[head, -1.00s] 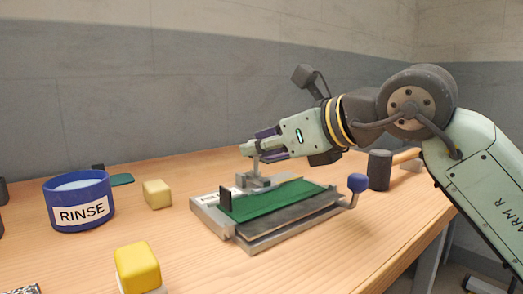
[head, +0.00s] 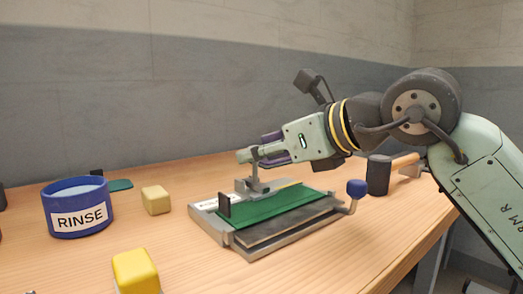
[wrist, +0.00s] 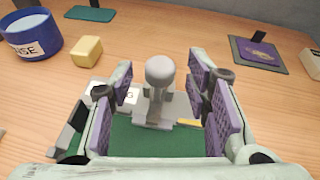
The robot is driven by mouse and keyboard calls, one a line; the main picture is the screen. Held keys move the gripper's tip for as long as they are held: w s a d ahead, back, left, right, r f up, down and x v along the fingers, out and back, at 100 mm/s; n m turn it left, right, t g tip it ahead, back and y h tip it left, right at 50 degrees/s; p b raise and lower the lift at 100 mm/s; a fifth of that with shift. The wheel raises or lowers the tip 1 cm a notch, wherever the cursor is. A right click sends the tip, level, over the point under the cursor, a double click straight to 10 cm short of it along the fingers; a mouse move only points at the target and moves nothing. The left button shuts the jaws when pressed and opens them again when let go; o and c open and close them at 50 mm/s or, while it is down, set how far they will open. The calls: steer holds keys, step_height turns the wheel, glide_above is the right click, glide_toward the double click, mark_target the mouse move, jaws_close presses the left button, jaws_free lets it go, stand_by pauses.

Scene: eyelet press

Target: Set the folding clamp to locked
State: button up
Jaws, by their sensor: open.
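The folding clamp (head: 255,176) is a grey post on a grey block at the back of a press with a green bed (head: 275,214). The wrist view shows its rounded grey head (wrist: 160,70) standing up from the block. My gripper (head: 258,152) is at the clamp's top, coming in from the right. In the wrist view the open purple-padded fingers (wrist: 160,84) stand one on each side of the head, with gaps on both sides. The far side of the clamp and part of the press label are hidden.
A blue-knobbed crank (head: 356,189) sticks out at the press's right. A dark-headed mallet (head: 379,175) lies behind it. A blue RINSE tub (head: 78,222) and yellow blocks (head: 155,200) stand to the left. Bare table surrounds the press's front.

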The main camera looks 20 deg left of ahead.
steer(key=v, duration=1.1)
steer(key=shift+d, duration=0.15)
steer(key=shift+s+r, duration=0.1)
